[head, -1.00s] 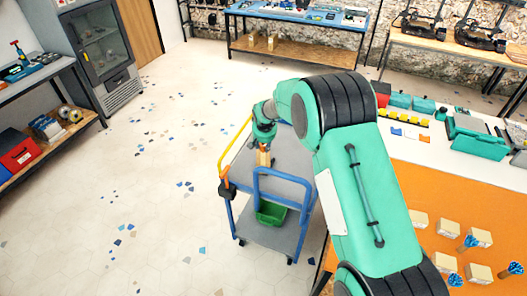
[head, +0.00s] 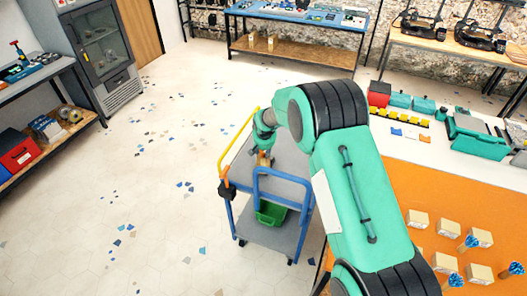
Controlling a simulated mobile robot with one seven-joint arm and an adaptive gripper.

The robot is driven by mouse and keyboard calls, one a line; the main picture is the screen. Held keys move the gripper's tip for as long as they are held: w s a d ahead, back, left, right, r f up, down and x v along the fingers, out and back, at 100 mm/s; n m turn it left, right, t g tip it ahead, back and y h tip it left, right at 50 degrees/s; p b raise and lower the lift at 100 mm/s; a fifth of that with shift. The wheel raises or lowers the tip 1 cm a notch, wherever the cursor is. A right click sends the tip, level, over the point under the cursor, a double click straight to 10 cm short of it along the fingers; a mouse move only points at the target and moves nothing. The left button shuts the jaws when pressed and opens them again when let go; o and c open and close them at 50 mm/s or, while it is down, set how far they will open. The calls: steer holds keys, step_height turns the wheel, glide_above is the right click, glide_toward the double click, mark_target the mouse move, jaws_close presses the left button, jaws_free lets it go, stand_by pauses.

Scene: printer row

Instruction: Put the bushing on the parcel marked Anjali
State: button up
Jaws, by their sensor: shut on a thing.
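My gripper (head: 263,158) is at the end of my green arm, low over the upper deck of a blue cart (head: 287,160). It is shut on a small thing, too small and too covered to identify. A tan and orange patch shows at the fingertips. I cannot make out the bushing for certain. Several small tan boxes, which may be parcels, stand on the orange surface at the right, one of them a box (head: 418,219) near its left side. I cannot read any name on them.
The cart has blue and yellow rails and a green bin (head: 270,212) on its lower shelf. Several blue-topped pieces (head: 470,242) stand among the boxes. Teal cases (head: 478,143) and a red box (head: 379,93) are on the white bench. The floor left of the cart is clear.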

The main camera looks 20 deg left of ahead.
steer(key=o, duration=0.9)
steer(key=shift+o, duration=0.2)
steer(key=shift+r, duration=0.1)
steer(key=v, duration=1.2)
steer(key=shift+p, duration=0.4)
